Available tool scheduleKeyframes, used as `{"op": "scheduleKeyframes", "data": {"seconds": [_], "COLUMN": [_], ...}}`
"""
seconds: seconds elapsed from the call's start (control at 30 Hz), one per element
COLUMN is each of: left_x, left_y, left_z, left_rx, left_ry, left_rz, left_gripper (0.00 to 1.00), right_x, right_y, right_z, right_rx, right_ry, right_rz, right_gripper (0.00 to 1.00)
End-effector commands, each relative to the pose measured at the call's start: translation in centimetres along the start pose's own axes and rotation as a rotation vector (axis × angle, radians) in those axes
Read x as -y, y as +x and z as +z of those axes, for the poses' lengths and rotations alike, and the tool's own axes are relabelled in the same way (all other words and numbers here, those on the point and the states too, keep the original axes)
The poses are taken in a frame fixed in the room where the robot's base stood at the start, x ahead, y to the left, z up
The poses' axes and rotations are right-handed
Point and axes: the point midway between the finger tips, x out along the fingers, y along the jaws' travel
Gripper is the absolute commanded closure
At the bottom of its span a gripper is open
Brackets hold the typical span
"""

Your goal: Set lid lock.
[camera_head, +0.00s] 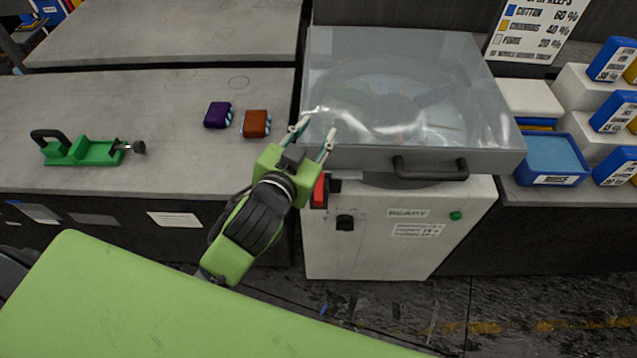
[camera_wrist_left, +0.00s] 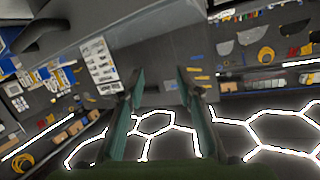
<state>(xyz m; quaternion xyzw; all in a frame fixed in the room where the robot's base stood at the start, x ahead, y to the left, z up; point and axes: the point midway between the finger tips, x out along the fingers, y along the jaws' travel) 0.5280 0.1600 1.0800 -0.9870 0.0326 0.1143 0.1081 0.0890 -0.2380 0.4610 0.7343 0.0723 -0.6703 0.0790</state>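A white machine (camera_head: 350,255) has a clear, boxy lid (camera_head: 385,60) lying closed on its top, with a dark handle (camera_head: 430,168) on the lid's front edge. A red lock piece (camera_head: 319,191) with a short grey bar sits at the machine's upper front left corner, just below the lid edge. My left gripper (camera_head: 317,132) is at the lid's front left corner, above the red piece. Its green fingers are apart with nothing seen between them; the left wrist view (camera_wrist_left: 161,78) shows this too. Whether a finger touches the lid cannot be told. My right gripper is not in view.
A black knob (camera_head: 345,222), a READY label and a green light (camera_head: 456,216) are on the machine's front. A green clamp tool (camera_head: 85,151), a purple block (camera_head: 218,115) and an orange block (camera_head: 256,123) lie on the left counter. Blue bins (camera_head: 548,158) stand right.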

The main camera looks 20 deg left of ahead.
Motion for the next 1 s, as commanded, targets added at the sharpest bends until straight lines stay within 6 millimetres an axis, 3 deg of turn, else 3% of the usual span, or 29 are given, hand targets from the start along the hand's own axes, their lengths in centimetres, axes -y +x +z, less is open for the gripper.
{"op": "scheduleKeyframes", "data": {"seconds": [0.03, 0.13, 0.2, 0.3, 0.43, 0.57, 0.63, 0.73, 0.87, 0.9, 1.0], "left_x": [-0.7, -3.4, -6.0, -10.7, -17.4, -23.3, -25.5, -26.7, -24.2, -22.5, -16.8], "left_y": [0.8, 0.3, -1.2, -4.6, -9.7, -13.6, -14.6, -14.5, -11.7, -10.4, -7.0], "left_z": [-5.0, -13.7, -18.8, -24.0, -26.4, -23.7, -20.6, -15.0, -7.2, -5.1, -1.2], "left_rx": [-0.158, -0.459, -0.656, -0.912, -1.179, -1.337, -1.365, -1.323, -1.103, -0.997, -0.683], "left_ry": [0.029, 0.096, 0.158, 0.274, 0.474, 0.736, 0.901, 1.159, 1.51, 1.614, 1.839], "left_rz": [0.014, 0.076, 0.145, 0.281, 0.514, 0.795, 0.957, 1.19, 1.463, 1.533, 1.658], "left_gripper": [0.68, 0.68, 0.68, 0.68, 0.68, 0.68, 0.68, 0.68, 0.68, 0.68, 0.68], "right_x": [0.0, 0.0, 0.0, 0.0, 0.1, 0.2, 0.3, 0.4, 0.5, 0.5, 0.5], "right_y": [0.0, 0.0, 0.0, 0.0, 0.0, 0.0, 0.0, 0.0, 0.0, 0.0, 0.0], "right_z": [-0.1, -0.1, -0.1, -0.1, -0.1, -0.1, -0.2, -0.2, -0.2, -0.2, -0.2], "right_rx": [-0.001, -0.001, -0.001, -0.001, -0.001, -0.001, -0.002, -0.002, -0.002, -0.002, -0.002], "right_ry": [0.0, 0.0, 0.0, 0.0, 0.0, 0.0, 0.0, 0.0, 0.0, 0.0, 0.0], "right_rz": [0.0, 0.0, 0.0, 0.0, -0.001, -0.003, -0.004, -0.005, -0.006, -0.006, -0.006], "right_gripper": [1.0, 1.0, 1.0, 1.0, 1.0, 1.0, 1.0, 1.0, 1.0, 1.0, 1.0]}}
